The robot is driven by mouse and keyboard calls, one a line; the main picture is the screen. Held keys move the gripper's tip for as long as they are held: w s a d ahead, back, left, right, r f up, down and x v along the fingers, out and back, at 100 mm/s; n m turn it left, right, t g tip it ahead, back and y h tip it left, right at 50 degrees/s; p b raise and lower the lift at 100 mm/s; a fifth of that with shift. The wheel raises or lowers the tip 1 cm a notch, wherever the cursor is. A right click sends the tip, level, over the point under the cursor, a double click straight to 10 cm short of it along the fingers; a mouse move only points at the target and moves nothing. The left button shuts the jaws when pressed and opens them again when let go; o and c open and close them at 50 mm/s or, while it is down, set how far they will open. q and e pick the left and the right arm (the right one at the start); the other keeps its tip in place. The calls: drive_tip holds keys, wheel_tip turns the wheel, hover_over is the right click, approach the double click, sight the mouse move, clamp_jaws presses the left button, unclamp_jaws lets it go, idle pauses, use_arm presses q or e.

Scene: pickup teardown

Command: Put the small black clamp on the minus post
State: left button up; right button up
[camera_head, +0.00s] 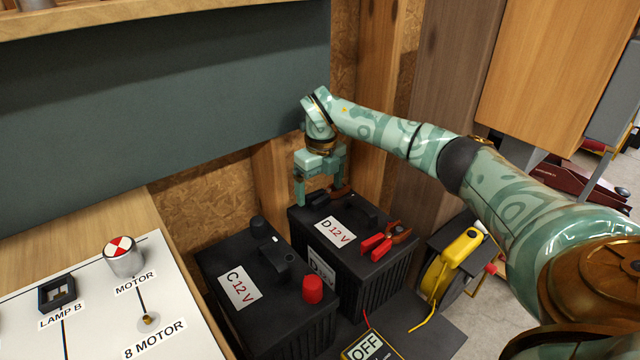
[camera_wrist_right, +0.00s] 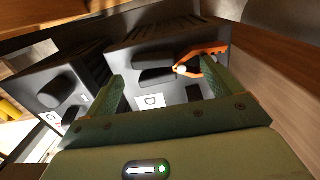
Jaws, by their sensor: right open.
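I cannot tell whether the jaws grip a post. My right gripper (camera_head: 321,198) is open over that far end; its fingers (camera_wrist_right: 160,92) are spread and hold nothing. My left gripper is not in view.
A red clamp (camera_head: 378,243) sits on the near part of battery D. A red cap (camera_head: 312,290) stands on battery C. A yellow-handled reel (camera_head: 458,255) is to the right, an OFF box (camera_head: 368,346) in front, and a white motor panel (camera_head: 185,310) at left. A wall stands behind.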

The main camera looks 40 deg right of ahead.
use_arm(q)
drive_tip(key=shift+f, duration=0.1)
use_arm(e)
drive_tip(key=shift+s+d+f, duration=0.1)
drive_tip(key=shift+s+f, duration=0.1)
drive_tip(key=shift+f, duration=0.25)
drive_tip(key=shift+s+d+f, duration=0.1)
drive_tip(key=shift+s+f, duration=0.05)
drive_tip(key=shift+f, duration=0.3)
drive_tip(key=r+p, duration=0.1)
drive_tip(key=r, duration=0.1)
drive_tip(key=r+p, duration=0.2)
drive_tip(key=r, duration=0.1)
drive_tip(key=shift+w+d+r, duration=0.3)
drive_tip(key=shift+r, duration=0.05)
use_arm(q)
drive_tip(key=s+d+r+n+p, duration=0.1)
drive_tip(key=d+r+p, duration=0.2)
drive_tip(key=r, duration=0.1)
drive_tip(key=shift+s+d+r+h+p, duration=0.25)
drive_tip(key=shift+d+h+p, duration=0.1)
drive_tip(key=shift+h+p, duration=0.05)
use_arm(e)
wheel_tip(320, 180, up, 8)
drive_tip(key=a, duration=0.1)
drive_tip(key=shift+s, duration=0.1)
